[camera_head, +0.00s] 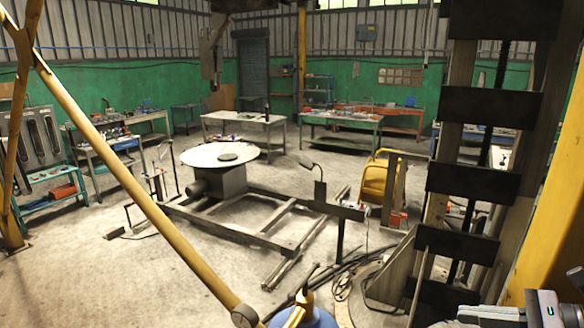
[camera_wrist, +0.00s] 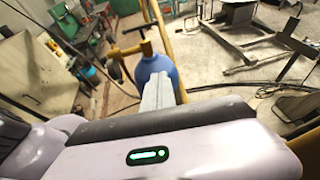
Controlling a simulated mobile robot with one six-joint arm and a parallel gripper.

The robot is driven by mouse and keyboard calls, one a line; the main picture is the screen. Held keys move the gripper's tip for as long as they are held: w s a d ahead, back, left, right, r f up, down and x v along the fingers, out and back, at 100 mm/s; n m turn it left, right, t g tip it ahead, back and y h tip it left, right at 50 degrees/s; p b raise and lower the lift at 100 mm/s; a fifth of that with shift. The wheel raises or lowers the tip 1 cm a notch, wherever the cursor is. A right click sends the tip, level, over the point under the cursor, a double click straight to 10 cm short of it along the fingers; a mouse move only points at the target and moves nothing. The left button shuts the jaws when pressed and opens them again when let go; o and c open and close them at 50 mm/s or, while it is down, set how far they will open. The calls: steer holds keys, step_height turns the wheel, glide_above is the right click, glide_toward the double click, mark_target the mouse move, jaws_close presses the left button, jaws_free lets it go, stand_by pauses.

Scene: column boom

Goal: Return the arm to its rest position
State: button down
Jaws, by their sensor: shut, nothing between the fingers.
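My gripper (camera_wrist: 158,92) shows in the wrist view as a pale grey pair of fingers, pressed together with nothing between them. They stick out beyond the pale wrist housing, which has a small green-lit panel. In the wrist view the fingers point towards a blue gas cylinder (camera_wrist: 160,67) that stands behind them; I cannot tell the gap. In the head view part of my wrist and gripper shows in the bottom right corner, cut off by the frame edge. The rest of my arm is out of view.
The blue cylinder's top (camera_head: 302,317) shows at the head view's bottom edge. A yellow diagonal pole (camera_head: 130,185) crosses the left. A round turntable (camera_head: 205,155) on a steel frame stands mid-floor. A dark ladder-like column (camera_head: 480,105) rises at right. Cables (camera_head: 345,270) lie on the floor.

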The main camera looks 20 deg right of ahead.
steer(key=w+a+n+g+h, duration=0.1)
steer(key=w+a+n+g, duration=0.3)
steer(key=a, duration=0.5)
steer(key=w+a+n+g, duration=0.3)
steer(key=w+a+n, duration=0.15)
steer(key=a, duration=0.45)
steer(key=s+a+r+n+t+h, duration=0.2)
steer(key=s+a+n, duration=0.1)
steer(key=a+n, duration=0.6)
steer(key=s+a+r+n+t+h, duration=0.1)
steer(key=s+a+n+h, duration=0.15)
steer(key=a+n, duration=0.65)
step_height(320, 180, down, 39)
steer(key=s+m+g+b, duration=0.1)
steer(key=s+b, duration=0.1)
steer(key=b, duration=3.3)
steer(key=shift+a+r+m+g, duration=0.2)
steer(key=shift+m+g, duration=0.1)
steer(key=shift+m, duration=0.05)
